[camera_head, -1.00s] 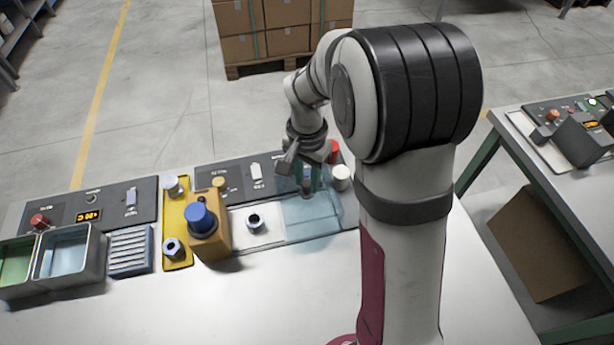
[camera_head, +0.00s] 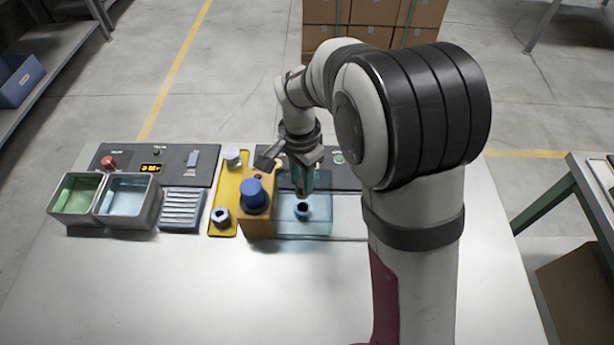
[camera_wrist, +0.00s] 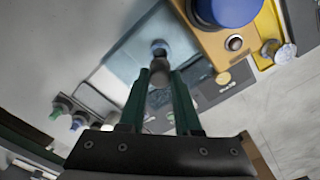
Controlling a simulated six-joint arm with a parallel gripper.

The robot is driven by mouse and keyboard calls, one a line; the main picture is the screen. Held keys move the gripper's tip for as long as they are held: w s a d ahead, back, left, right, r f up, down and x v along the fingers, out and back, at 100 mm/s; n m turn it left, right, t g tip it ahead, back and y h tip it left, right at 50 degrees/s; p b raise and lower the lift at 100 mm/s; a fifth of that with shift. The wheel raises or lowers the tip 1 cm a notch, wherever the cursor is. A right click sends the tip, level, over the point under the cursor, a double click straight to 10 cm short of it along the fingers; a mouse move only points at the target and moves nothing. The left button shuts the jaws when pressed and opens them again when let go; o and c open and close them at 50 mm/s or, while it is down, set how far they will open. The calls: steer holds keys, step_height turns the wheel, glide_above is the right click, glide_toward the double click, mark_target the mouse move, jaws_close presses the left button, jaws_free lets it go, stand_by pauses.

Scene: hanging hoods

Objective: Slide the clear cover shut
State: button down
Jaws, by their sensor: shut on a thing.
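The clear cover (camera_head: 321,226) is a pale blue see-through panel, with its left edge close beside the orange block (camera_head: 261,222). A small blue-grey ringed part (camera_head: 303,210) shows through it. In the wrist view the cover (camera_wrist: 128,52) lies below the fingers. My gripper (camera_head: 304,187) is over the cover, its green fingers pointing down. The wrist view shows the fingertips (camera_wrist: 160,78) closed on a small grey knob (camera_wrist: 160,69). The fingers hide most of the knob in the head view, and I cannot tell whether the cover touches the block.
The orange block carries a large blue knob (camera_head: 254,194). Left of it are a yellow tray (camera_head: 229,183) with small parts, a ribbed blue rack (camera_head: 183,209) and two open bins (camera_head: 128,199). Dark control panels (camera_head: 204,158) line the back. The bench front (camera_head: 200,285) is clear.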

steer(key=c, duration=0.6)
jaws_free()
steer(key=shift+a, duration=0.15)
steer(key=shift+r, duration=0.1)
step_height(320, 180, up, 16)
steer(key=s+d+f+n, duration=0.1)
steer(key=s+d+f, duration=0.1)
steer(key=s, duration=0.6)
steer(key=s+d+f+n+y, duration=0.1)
steer(key=s+d, duration=0.3)
steer(key=s, duration=0.4)
steer(key=s+d+f+n, duration=0.1)
steer(key=s+d+f, duration=0.2)
steer(key=s, duration=0.5)
steer(key=shift+f+y, duration=0.4)
